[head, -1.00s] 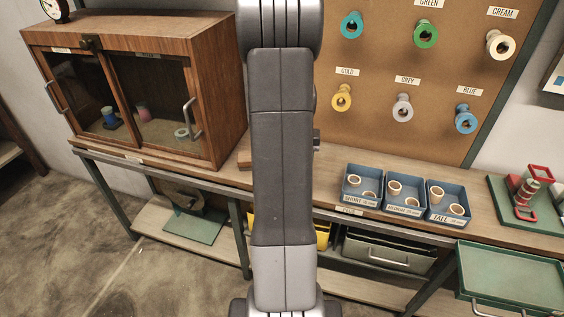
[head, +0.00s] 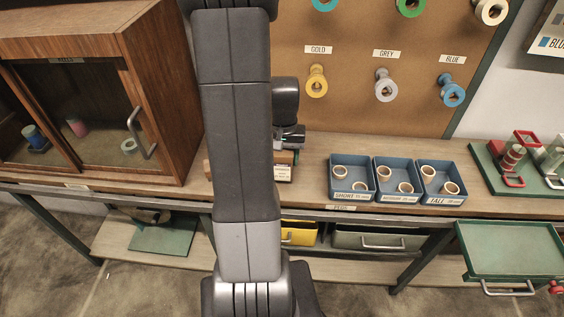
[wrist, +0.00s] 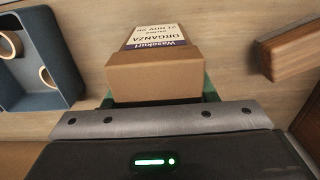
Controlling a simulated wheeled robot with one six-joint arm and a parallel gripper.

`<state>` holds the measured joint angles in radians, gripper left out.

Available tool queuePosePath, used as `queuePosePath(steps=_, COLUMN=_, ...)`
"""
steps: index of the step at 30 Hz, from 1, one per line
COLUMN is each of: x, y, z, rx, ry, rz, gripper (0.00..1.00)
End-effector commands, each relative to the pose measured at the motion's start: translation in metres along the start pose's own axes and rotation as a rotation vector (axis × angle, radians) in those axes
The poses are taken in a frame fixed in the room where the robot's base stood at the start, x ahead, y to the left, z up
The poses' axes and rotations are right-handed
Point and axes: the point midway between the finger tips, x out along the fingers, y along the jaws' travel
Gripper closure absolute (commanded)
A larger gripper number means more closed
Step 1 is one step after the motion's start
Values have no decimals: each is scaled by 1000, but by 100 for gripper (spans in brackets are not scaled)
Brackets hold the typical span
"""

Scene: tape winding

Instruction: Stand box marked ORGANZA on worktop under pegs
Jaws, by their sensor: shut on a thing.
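The brown cardboard box marked ORGANZA (wrist: 155,76) is between my gripper's fingers, and its white and dark blue label shows upside down in the wrist view. My gripper (head: 287,152) is shut on the box, low over the worktop (head: 312,152) and under the left side of the peg board. In the head view the box (head: 283,173) is partly hidden by my arm. I cannot tell whether its underside touches the worktop. The pegs hold spools, including gold (head: 317,81), grey (head: 385,86) and blue (head: 452,91).
Blue trays of rings, labelled SHORT (head: 352,195), a middle one (head: 398,195) and TALL (head: 441,195), stand right of the box. A wooden cabinet (head: 160,100) stands to the left. A wooden piece (wrist: 296,46) lies near the box. A green tray (head: 510,250) juts out front right.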

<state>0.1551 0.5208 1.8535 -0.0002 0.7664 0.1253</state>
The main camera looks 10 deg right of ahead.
Motion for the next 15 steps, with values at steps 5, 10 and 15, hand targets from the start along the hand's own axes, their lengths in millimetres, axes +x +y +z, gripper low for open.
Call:
queuePosePath(steps=5, x=22, y=0, z=0, rx=0, ry=-3, rz=0, gripper=75)
queuePosePath(steps=10, x=24, y=0, z=0, rx=0, ry=0, rz=0, gripper=75)
queuePosePath(steps=15, x=25, y=0, z=0, rx=0, ry=0, rz=0, gripper=75)
